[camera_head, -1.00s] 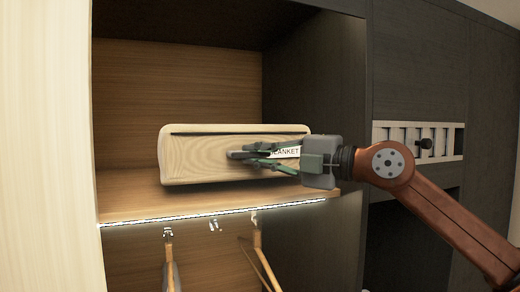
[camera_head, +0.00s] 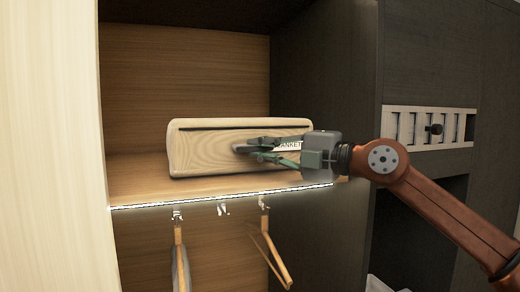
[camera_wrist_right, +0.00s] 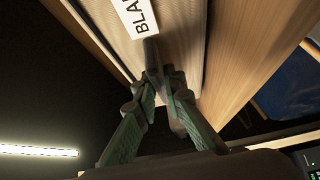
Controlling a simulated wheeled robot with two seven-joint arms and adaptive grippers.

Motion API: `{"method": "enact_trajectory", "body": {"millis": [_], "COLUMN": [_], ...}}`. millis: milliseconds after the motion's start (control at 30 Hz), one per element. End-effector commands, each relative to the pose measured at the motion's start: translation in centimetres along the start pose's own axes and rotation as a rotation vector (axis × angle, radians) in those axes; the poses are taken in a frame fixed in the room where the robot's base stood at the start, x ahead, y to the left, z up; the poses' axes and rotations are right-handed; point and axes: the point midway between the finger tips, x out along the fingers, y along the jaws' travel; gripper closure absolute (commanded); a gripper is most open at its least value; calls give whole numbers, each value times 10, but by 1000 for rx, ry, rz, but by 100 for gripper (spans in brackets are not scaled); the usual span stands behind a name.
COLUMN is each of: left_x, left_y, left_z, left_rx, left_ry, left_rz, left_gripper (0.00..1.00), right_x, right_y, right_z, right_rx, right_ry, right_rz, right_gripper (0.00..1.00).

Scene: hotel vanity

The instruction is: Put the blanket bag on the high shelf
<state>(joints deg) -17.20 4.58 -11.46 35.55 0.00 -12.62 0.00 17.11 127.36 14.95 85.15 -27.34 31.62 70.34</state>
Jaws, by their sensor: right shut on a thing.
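The blanket bag (camera_head: 210,152) is a beige, wood-toned box shape with a dark seam and a partly covered white label. In the head view it is at the high shelf (camera_head: 130,185), inside the closet opening. My right gripper (camera_head: 243,149) is in front of the bag, shut on it near the label. In the right wrist view, the fingers (camera_wrist_right: 155,70) meet at the bag's face (camera_wrist_right: 185,50), below the label reading "BLA". Whether the bag's underside touches the shelf is hard to tell. My left gripper is not in view.
A lit strip (camera_head: 220,196) runs along the shelf's front edge. Hangers (camera_head: 268,250) hang below it. A dark side wall (camera_head: 325,90) bounds the opening on the right, and a pale panel (camera_head: 50,150) on the left. Shelf space shows left of the bag.

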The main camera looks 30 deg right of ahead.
Motion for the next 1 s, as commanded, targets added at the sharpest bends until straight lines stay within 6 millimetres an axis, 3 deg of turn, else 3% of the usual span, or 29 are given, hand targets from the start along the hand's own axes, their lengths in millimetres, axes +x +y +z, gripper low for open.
{"method": "enact_trajectory", "body": {"millis": [167, 200, 467, 767, 1000], "left_x": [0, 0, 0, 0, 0], "left_y": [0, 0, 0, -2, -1], "left_z": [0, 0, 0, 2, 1], "left_rx": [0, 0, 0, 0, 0], "left_ry": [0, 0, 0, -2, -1], "left_rz": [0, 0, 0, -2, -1], "left_gripper": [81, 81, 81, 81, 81], "right_x": [-1, -1, -1, 0, -15], "right_y": [4, 4, 3, -2, 2], "right_z": [-1, -1, -1, 0, -1], "right_rx": [-3, -3, -2, 2, -1], "right_ry": [0, 0, 0, 1, 2], "right_rz": [9, 9, 5, -4, 2], "right_gripper": [100, 88, 70, 70, 70]}}
